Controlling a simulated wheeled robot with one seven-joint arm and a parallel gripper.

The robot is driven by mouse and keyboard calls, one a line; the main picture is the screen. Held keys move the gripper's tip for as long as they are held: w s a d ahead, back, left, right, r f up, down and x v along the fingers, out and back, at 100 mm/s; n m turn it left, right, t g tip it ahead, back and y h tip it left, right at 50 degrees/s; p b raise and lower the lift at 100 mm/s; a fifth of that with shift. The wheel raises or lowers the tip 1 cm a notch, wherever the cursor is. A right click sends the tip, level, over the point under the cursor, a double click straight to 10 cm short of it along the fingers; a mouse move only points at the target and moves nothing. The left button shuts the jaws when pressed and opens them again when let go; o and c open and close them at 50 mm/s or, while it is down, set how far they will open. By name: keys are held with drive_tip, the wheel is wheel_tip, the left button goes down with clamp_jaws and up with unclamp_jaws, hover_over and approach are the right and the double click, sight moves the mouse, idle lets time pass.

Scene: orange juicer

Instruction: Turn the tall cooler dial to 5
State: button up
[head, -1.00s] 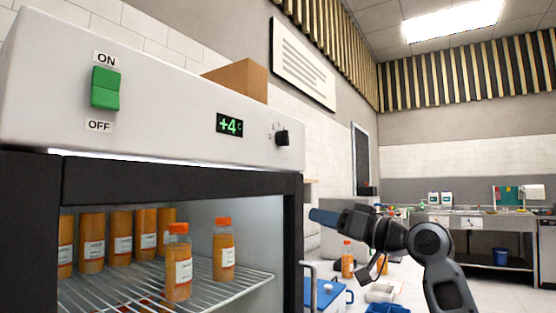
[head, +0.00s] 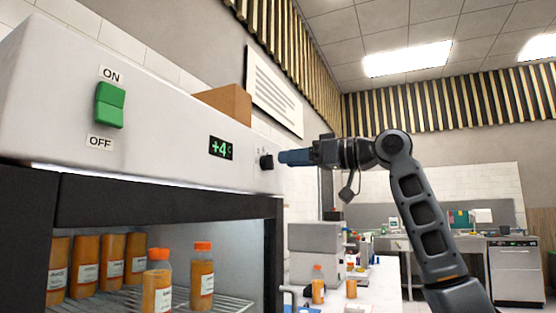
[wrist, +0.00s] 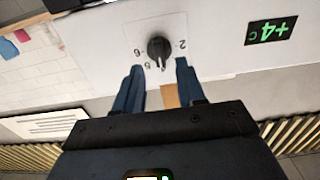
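The tall cooler (head: 165,155) stands at the left with its white top panel facing me. Its black dial (head: 266,162) sits near the panel's right end, beside a green display (head: 221,148) reading +4 °C. In the wrist view the dial (wrist: 159,50) shows upside down, with numbers around it, some too small to read surely. My gripper (head: 287,157) is at the dial's height, just right of it. In the wrist view its two blue fingers (wrist: 158,75) are apart, pointing at the dial, one toward each side. They appear short of the dial, with nothing held.
A green ON/OFF switch (head: 110,104) is at the panel's left. Orange juice bottles (head: 202,275) stand on the wire shelf below. A cardboard box (head: 224,102) sits on top of the cooler. A counter with equipment is farther back right.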

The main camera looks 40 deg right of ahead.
sight(273, 161)
drive_tip(key=shift+x, duration=1.9)
drive_tip(key=shift+c, duration=0.3)
clamp_jaws()
